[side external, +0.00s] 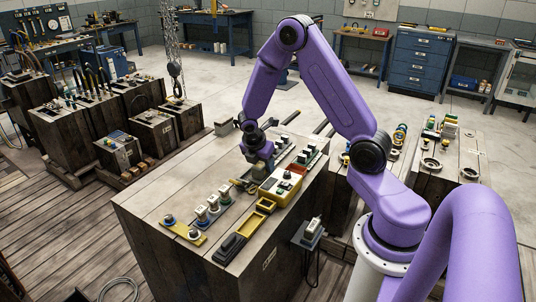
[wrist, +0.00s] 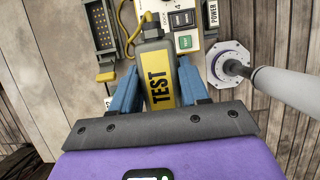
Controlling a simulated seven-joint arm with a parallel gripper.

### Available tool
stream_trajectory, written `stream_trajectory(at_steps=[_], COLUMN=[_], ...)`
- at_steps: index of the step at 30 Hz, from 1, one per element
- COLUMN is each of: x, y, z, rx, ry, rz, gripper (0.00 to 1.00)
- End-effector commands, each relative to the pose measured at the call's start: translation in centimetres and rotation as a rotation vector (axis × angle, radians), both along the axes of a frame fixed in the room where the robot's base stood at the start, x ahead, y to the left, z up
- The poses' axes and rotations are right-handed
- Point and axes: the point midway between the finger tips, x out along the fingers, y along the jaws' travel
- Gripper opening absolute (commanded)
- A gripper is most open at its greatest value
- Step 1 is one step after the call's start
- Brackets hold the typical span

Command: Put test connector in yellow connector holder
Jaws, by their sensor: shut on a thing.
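The test connector (wrist: 160,80) is a grey block with a yellow face marked TEST, in the middle of the wrist view. My gripper (wrist: 158,88) is shut on it, with a blue finger on each side. A yellow cable (wrist: 124,18) shows beyond its far end. In the side view my gripper (side external: 262,162) is low over the bench, behind a yellow box; the connector cannot be made out clearly there. Open yellow trays (side external: 250,224) lie on the bench in front of that box; one may be the yellow connector holder, but I cannot tell for sure.
The yellow box (side external: 284,184) has a pale top panel with switches; a green button (wrist: 185,42) shows in the wrist view. A pinned socket (wrist: 103,22) is at upper left there.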

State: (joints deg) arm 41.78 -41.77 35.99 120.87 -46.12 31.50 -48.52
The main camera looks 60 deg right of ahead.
Motion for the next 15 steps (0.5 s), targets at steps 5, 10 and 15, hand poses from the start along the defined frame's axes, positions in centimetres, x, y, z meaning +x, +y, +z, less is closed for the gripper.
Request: stream_trajectory(at_steps=[5, 10, 15], x=[-0.5, -1.4, -1.8], y=[5.8, 9.3, 10.6], z=[-2.6, -4.3, -5.1], rx=[0.001, -0.005, -0.007], ry=[0.007, 0.004, 0.002], rz=[0.011, 0.006, 0.001], gripper=[0.04, 0.04, 0.04])
